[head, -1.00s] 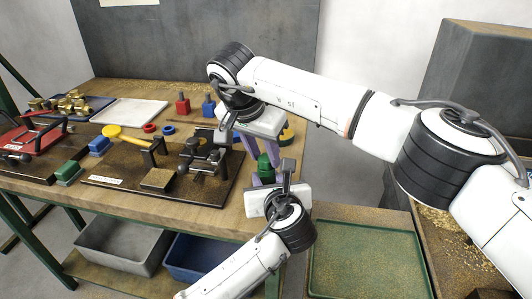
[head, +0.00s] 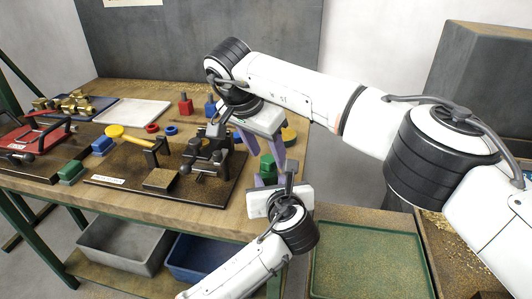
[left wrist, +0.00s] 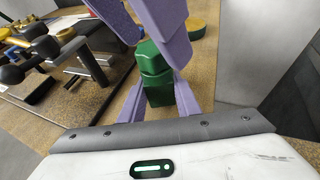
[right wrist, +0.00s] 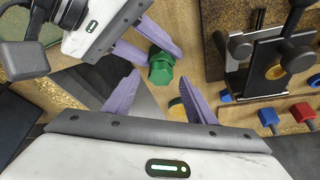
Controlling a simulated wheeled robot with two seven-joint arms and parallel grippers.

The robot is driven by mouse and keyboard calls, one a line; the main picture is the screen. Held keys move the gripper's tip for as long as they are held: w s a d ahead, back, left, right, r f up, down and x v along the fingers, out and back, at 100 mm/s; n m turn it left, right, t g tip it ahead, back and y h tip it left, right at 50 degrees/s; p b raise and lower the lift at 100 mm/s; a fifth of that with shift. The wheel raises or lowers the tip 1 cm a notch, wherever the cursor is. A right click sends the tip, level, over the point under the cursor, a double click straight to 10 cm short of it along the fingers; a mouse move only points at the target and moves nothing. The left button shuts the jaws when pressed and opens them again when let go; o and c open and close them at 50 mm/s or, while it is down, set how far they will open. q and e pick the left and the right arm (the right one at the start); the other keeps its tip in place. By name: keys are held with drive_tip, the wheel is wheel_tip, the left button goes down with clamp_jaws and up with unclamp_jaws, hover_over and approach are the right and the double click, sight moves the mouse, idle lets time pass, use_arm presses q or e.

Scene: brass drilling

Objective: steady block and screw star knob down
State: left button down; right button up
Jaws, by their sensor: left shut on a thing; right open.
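A dark green block (left wrist: 158,90) stands on the right end of the bench, with a narrower green part (left wrist: 151,56) on top that appears to be the star knob. The stack also shows in the head view (head: 267,163) and, from above, in the right wrist view (right wrist: 161,68). My left gripper (left wrist: 160,98) is shut on the lower block from the front, a purple finger on each side. My right gripper (right wrist: 160,82) is open above the stack. Its fingers are spread apart around the upper part's line; whether they touch it is hidden.
A dark fixture board (head: 215,190) with a black clamp (head: 208,152) lies left of the stack. A yellow round piece (head: 289,134) sits behind. Red (head: 186,104) and blue (head: 210,106) blocks stand at the back. The bench edge is close, with a green tray (head: 365,260) below right.

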sight(266, 161)
drive_tip(key=shift+r, duration=1.95)
drive_tip(key=o, duration=0.5)
drive_tip(key=shift+o, duration=0.2)
drive_tip(key=v, duration=0.7)
drive_tip(key=shift+s+r, duration=0.2)
drive_tip(key=shift+a, duration=0.1)
use_arm(q)
drive_tip(key=c, duration=1.3)
unclamp_jaws()
drive_tip(key=shift+o, duration=0.2)
drive_tip(key=p+v, duration=0.1)
drive_tip(key=v, duration=0.9)
drive_tip(key=shift+s+r, duration=0.15)
use_arm(e)
drive_tip(key=shift+r, duration=0.55)
